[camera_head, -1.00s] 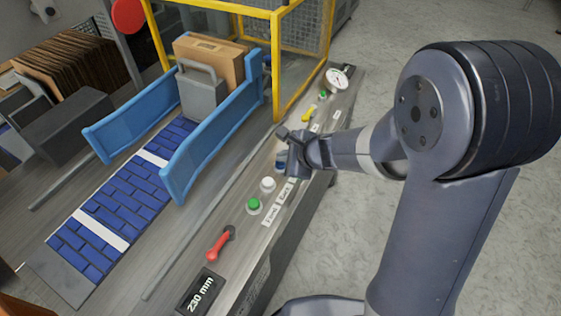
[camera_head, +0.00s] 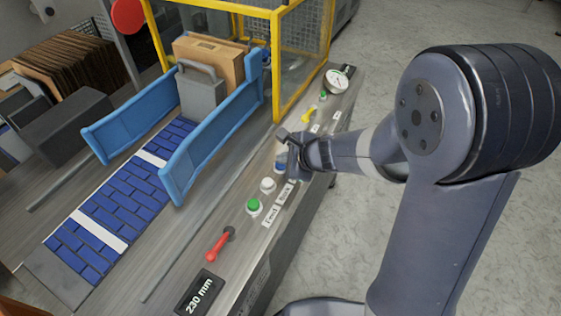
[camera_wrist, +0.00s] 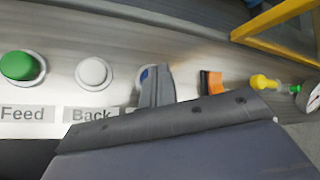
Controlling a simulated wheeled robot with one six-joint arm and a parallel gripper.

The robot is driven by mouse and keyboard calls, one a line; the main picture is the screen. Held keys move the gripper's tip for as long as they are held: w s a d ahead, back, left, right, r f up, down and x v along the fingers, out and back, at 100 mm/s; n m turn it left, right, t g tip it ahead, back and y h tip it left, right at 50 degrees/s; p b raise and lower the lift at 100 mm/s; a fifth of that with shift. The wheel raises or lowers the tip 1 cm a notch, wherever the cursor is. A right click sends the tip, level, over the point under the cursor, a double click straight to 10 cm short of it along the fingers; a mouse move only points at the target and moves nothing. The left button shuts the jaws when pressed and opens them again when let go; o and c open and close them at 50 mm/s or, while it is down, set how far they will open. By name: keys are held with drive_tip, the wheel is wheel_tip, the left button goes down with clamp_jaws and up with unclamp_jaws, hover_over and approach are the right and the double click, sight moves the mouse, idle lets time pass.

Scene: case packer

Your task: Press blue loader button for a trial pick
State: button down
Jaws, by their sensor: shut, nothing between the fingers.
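The blue loader button (camera_head: 280,165) is on the sloping control panel, mostly hidden by my gripper. In the wrist view a sliver of the blue button (camera_wrist: 143,76) shows in its pale ring, right of the white button. My gripper (camera_head: 288,150) is shut and empty, over the panel at the blue button. In the wrist view its finger (camera_wrist: 157,86) covers most of the button. I cannot tell whether the fingertips touch it.
A white button (camera_head: 268,185) labelled "Back", a green button (camera_head: 254,205) labelled "Feed" and a red lever (camera_head: 219,245) line the panel. Beyond my gripper are a yellow knob (camera_head: 308,117) and a gauge (camera_head: 337,81). A yellow guard frame (camera_head: 277,70) stands behind.

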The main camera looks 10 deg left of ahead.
sight(284, 166)
drive_tip(key=shift+r+p, duration=0.65)
drive_tip(key=shift+r, duration=0.2)
wheel_tip(284, 166, up, 5)
drive_tip(key=p, duration=0.4)
